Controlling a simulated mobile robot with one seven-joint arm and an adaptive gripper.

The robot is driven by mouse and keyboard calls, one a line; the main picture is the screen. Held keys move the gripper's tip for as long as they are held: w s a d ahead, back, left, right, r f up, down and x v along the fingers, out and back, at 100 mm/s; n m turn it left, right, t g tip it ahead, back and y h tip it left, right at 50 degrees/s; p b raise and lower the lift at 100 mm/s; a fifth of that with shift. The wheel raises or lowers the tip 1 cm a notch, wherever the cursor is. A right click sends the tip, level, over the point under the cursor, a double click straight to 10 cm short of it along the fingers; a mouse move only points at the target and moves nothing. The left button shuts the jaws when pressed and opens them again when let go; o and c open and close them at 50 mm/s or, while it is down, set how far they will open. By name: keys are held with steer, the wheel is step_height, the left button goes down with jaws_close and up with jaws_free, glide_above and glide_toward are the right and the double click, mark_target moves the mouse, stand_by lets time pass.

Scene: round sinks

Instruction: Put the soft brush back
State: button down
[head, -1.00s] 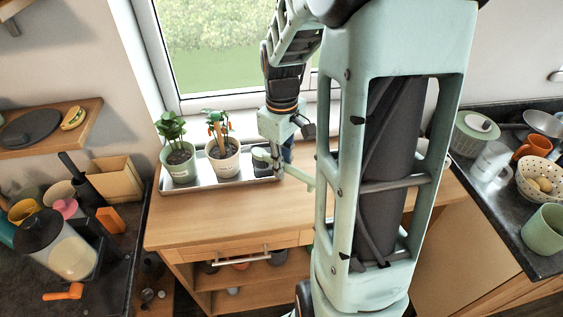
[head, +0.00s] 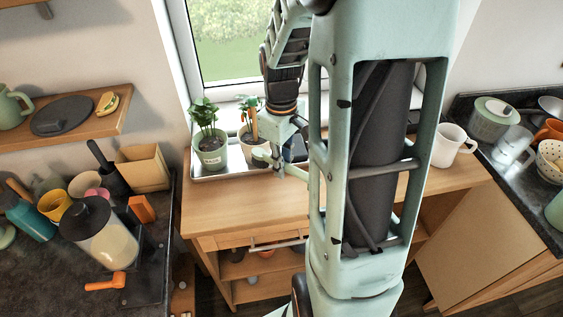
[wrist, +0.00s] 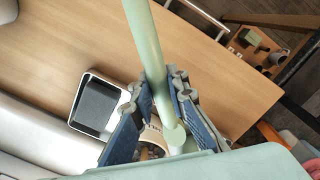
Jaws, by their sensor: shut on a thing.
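The soft brush shows as a pale green rod (wrist: 147,45) in the wrist view, running from the top edge down between my fingers. My gripper (wrist: 160,105) is shut on it with blue-padded fingers. In the head view my gripper (head: 283,158) is above the wooden cabinet top, by the right end of a metal tray (head: 212,172). The brush's pale green end (head: 262,155) shows just left of the fingers; its bristles cannot be made out.
Two potted plants, left (head: 210,148) and right (head: 254,142), stand on the tray close to my gripper. A white mug (head: 449,146) stands on the cabinet's right. The wooden top (head: 240,205) in front is clear. Cluttered dark counters flank both sides.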

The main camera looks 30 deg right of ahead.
steer(key=shift+a+f, duration=0.25)
steer(key=b, duration=0.6)
glide_above(282, 194)
step_height(282, 194, down, 7)
steer(key=shift+a+r, duration=0.1)
steer(key=shift+f+b, duration=0.3)
steer(key=shift+f, duration=0.35)
steer(key=c, duration=1.8)
jaws_free()
steer(key=shift+r, duration=0.15)
